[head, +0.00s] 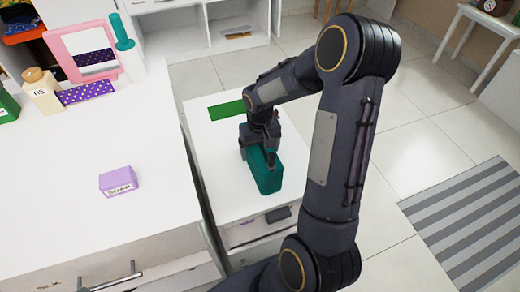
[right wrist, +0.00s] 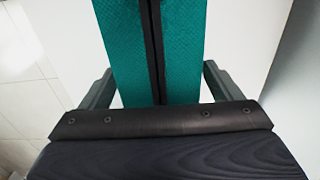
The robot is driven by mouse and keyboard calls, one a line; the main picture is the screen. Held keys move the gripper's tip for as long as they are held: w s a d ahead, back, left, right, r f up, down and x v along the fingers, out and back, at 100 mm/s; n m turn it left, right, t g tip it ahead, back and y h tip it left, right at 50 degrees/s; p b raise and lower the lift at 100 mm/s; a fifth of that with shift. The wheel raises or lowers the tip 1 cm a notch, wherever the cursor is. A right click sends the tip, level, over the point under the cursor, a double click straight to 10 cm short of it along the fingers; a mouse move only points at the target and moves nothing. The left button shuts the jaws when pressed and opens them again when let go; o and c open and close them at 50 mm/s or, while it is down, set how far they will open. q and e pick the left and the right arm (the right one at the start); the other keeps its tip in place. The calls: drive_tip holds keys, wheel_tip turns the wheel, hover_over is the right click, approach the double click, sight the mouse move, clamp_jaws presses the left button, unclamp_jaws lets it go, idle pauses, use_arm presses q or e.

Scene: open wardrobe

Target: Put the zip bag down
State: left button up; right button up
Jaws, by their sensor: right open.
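The zip bag (head: 267,176) is a teal box-shaped bag on the low white cabinet top (head: 219,147), near its front edge. The right wrist view shows its textured teal top (right wrist: 183,50) with a black zip along the middle. My right gripper (head: 258,153) is over the bag's rear part. Its fingers (right wrist: 157,88) are open, one on each side of the bag, with a white gap showing beside each. The bag's far end is hidden behind the gripper in the head view. My left gripper is not in view.
A green flat mat (head: 226,110) lies behind the gripper on the same top. The higher counter at left holds a purple box (head: 118,181), a pink-framed mirror (head: 84,50) and bottles. Bare top lies left of the bag.

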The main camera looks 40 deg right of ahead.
wheel_tip(320, 180, up, 10)
drive_tip(key=p, duration=0.2)
drive_tip(key=s+a+r+n+t+y, duration=0.1)
drive_tip(key=s+a+r+t+y, duration=0.1)
drive_tip(key=s+a+r, duration=0.2)
drive_tip(key=s+a+r+n+t+y, duration=0.1)
drive_tip(key=s+a+r+t, duration=0.2)
drive_tip(key=s+a, duration=0.7)
drive_tip(key=s+r, duration=0.1)
drive_tip(key=s, duration=0.3)
drive_tip(key=shift+a+r+t+y, duration=0.2)
drive_tip(key=shift+r+t+y, duration=0.1)
drive_tip(key=shift+r+y, duration=0.1)
wheel_tip(320, 180, up, 15)
drive_tip(key=p, duration=1.5)
